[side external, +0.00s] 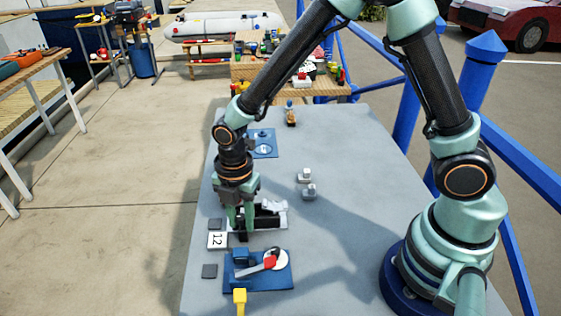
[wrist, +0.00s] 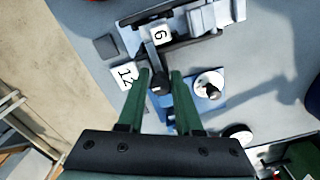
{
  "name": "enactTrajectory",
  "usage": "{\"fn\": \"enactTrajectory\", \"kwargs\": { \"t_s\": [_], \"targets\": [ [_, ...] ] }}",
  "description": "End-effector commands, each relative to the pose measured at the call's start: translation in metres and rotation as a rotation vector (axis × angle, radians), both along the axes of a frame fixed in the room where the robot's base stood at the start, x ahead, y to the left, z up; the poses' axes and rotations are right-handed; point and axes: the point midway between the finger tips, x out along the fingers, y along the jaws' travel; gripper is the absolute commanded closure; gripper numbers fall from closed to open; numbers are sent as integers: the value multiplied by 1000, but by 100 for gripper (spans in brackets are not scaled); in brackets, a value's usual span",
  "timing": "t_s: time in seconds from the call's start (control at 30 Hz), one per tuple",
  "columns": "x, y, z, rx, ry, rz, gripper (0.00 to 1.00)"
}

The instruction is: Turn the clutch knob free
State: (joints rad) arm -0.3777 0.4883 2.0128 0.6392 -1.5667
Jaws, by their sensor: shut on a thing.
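The clutch knob (wrist: 160,84) is a small dark knob at the end of a grey lever, between my fingertips in the wrist view. My gripper (wrist: 162,76) is shut on it; in the side external view my gripper (side external: 241,226) points straight down at the front left of a black and silver fitting (side external: 270,214). That fitting also shows at the top of the wrist view (wrist: 185,30). In the side external view my fingers largely hide the knob.
A white plate marked 12 (side external: 217,240) lies to the left. Another blue plate (side external: 265,137) and small grey blocks (side external: 308,190) lie farther back. The grey tabletop (side external: 350,220) is clear to the right.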

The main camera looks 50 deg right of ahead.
Motion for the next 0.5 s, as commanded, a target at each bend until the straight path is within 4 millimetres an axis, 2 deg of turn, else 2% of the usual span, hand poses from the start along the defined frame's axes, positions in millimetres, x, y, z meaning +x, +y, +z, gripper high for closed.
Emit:
{"fn": "enactTrajectory", "kwargs": {
  "t_s": [0.2,0.5],
  "targets": [
    [-1,-2,0,-1,5,227,100],
    [-1,-2,0,-1,5,273,100]
  ]
}}
